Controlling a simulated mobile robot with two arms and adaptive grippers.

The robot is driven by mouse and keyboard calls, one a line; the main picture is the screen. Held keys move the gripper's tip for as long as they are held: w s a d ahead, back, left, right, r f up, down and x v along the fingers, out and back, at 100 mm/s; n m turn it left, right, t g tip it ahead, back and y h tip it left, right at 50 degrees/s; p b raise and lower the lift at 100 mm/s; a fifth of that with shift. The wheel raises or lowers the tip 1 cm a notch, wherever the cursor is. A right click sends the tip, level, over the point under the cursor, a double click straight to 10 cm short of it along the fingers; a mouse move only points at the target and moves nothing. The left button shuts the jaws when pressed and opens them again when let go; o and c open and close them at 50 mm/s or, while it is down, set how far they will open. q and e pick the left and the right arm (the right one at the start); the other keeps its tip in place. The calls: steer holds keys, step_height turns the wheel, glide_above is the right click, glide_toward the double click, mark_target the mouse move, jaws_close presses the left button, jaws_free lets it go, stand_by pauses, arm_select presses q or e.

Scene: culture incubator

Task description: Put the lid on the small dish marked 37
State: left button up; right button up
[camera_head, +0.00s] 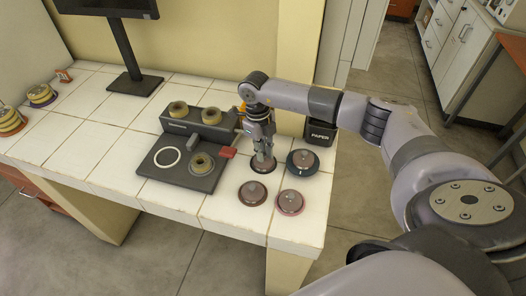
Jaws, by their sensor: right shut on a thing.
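My right gripper (264,158) points down over the right part of the white tiled table. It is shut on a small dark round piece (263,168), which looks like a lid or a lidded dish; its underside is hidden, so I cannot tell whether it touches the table. Close by are three round dark dishes or lids with knobs: a blue-rimmed one (303,162) to the right, a dark one (252,194) in front, and a red-rimmed one (290,203) at front right. No number 37 is readable. My left gripper is not in view.
A dark device (186,160) with a white ring and several yellowish round parts stands left of the gripper. A black box (320,133) marked PAPER is at the right edge. A monitor (134,82) stands behind. Coloured discs (41,94) lie far left. Tiles at front left are clear.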

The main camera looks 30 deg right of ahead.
steer(key=o, duration=0.8)
steer(key=o, duration=0.5)
steer(key=shift+r, duration=0.1)
steer(key=shift+r+p, duration=2.35)
steer(key=shift+r, duration=1.1)
steer(key=shift+c, duration=0.5)
